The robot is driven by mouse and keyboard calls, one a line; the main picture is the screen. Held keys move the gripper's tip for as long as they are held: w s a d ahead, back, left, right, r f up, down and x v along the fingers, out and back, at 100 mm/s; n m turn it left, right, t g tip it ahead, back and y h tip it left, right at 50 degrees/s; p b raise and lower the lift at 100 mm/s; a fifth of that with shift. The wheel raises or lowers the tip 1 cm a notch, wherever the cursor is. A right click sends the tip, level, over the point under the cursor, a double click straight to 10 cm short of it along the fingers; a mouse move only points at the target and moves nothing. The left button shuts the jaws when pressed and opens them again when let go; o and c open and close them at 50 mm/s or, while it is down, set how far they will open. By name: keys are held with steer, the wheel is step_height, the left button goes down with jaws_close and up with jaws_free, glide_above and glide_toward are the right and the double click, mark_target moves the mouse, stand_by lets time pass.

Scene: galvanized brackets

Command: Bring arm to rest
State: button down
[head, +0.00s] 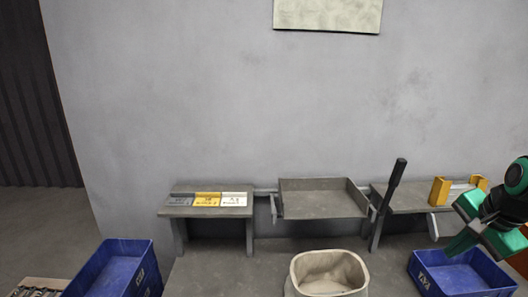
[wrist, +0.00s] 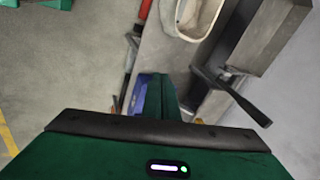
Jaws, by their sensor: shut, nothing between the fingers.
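My gripper (head: 458,246) is at the right of the head view, at the end of my green and black arm. It points down and left over the right blue crate, in front of the right bench. Its fingers are shut, with nothing visible held. In the wrist view, my green wrist housing fills the bottom, and a dark green finger part (wrist: 170,97) sticks up past the black band.
The right blue crate (head: 432,277) stands below my gripper. The right bench (head: 407,199) carries a yellow fixture (head: 440,190). A black-handled lever (head: 394,181) rises beside a grey tray (head: 322,201). A beige bin (head: 300,277) and left blue crate (head: 105,275) stand in front.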

steer(key=s+a+f+n+g, duration=0.1)
steer(key=s+n, duration=0.3)
steer(key=s, duration=0.4)
steer(key=s+a+f+n+g, duration=0.1)
steer(key=s+n+g, duration=0.3)
steer(key=s, duration=0.5)
steer(key=shift+a+f+n+y, duration=0.15)
steer(key=shift+a+n+y, duration=0.25)
steer(key=shift+a+n, duration=0.35)
